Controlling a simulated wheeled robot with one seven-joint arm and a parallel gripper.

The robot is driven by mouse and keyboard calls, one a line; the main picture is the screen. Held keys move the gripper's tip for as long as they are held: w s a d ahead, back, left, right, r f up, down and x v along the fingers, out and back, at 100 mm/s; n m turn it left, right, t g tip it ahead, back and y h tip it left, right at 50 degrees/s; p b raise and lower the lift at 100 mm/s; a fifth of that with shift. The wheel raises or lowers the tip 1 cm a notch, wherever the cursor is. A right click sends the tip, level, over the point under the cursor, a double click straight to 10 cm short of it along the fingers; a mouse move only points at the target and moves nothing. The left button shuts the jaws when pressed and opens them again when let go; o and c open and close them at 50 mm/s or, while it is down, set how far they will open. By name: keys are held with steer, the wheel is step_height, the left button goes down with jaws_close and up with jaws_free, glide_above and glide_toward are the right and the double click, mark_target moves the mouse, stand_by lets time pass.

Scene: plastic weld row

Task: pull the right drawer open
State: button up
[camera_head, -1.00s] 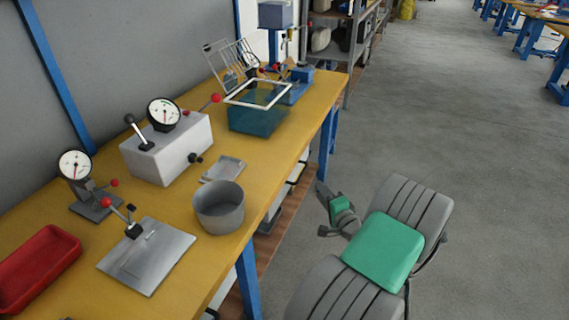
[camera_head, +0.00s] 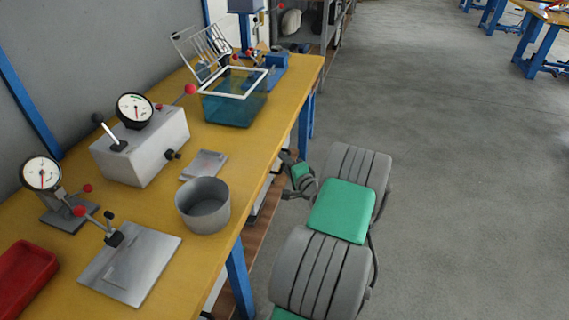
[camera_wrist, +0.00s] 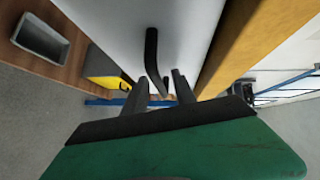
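A pale drawer front (camera_wrist: 110,25) fills the upper middle of the wrist view, with a black bar handle (camera_wrist: 151,55) on it. In the head view, the drawers under the bench (camera_head: 255,205) show only as a narrow pale strip, mostly hidden by the tabletop. My gripper (camera_wrist: 159,80) is open, its two dark fingers apart and pointing at the drawer front. The near end of the handle shows between the fingertips; I cannot tell whether they touch it. In the head view my gripper (camera_head: 287,175) is beside the bench's front edge.
The yellow bench (camera_head: 155,215) holds a grey pot (camera_head: 203,205), a teal bin (camera_head: 232,105), a press box (camera_head: 140,150) and a red tray (camera_head: 25,275). A wooden lower shelf (camera_wrist: 75,20) carries a grey bin (camera_wrist: 40,40) and a yellow item (camera_wrist: 108,68).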

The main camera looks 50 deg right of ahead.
steer(key=shift+c, duration=0.3)
jaws_close()
steer(key=shift+s, duration=0.1)
stand_by(0.8)
